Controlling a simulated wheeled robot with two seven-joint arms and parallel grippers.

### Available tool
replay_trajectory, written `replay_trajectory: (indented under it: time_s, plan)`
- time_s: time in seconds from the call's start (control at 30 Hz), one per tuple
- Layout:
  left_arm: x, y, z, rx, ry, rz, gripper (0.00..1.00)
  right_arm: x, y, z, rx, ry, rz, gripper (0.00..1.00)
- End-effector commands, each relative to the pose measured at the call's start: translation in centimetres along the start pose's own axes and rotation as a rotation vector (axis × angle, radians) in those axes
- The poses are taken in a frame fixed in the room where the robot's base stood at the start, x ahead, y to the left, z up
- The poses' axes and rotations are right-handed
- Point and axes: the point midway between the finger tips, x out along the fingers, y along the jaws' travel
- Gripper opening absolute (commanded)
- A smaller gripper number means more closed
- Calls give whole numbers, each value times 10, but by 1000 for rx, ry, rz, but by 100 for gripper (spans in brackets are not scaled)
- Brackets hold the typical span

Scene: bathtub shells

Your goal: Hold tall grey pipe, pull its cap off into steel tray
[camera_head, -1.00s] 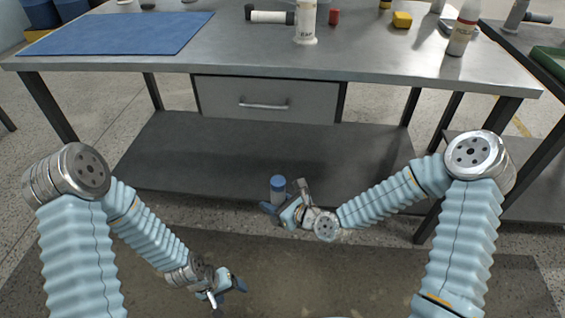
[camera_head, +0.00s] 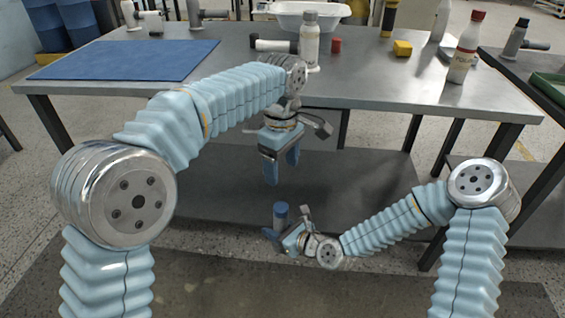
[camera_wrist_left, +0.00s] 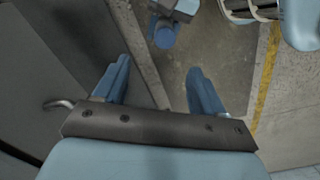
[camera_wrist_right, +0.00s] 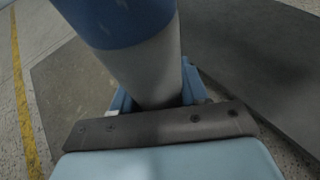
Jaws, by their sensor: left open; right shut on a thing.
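My right gripper (camera_head: 290,238) is shut on the grey pipe and holds it upright, low in front of the table. The pipe's blue cap (camera_head: 281,213) is on its top end. The right wrist view shows the grey pipe body (camera_wrist_right: 150,70) between the fingers, with the blue cap (camera_wrist_right: 115,18) above. My left gripper (camera_head: 281,168) is open and empty, fingers down, above the cap in the head view. In the left wrist view the cap (camera_wrist_left: 165,37) shows beyond the open fingers, not between them. I cannot make out a steel tray.
My left arm passes over the table's front edge.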

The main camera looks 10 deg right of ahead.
Motion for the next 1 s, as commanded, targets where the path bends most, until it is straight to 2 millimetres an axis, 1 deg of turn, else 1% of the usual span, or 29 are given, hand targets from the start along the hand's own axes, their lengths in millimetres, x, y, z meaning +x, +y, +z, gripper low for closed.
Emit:
replay_trajectory:
  time_s: [0.07, 0.17, 0.27, 0.5, 0.63, 0.8, 1.0]
  plan:
    - [0, -1, 2, -6, 4, -7, 70, 0, 0, 0, 0, 0, 0, 0]
    - [10, -1, 3, -8, 5, -9, 70, 0, 0, 0, 0, 0, 0, 0]
    - [29, -2, 3, -7, 3, -11, 70, 0, 0, 0, 0, 0, 0, 0]
    - [79, -2, 3, -6, 3, -11, 70, 0, 0, 0, 0, 0, 0, 0]
    - [99, -2, 3, -6, 3, -9, 70, 0, 0, 0, 0, 0, 0, 0]
    - [113, -2, 3, -7, 2, -8, 70, 0, 0, 0, 0, 0, 0, 0]
    - [116, -2, 2, -7, 3, -7, 70, 0, 0, 0, 0, 0, 0, 0]
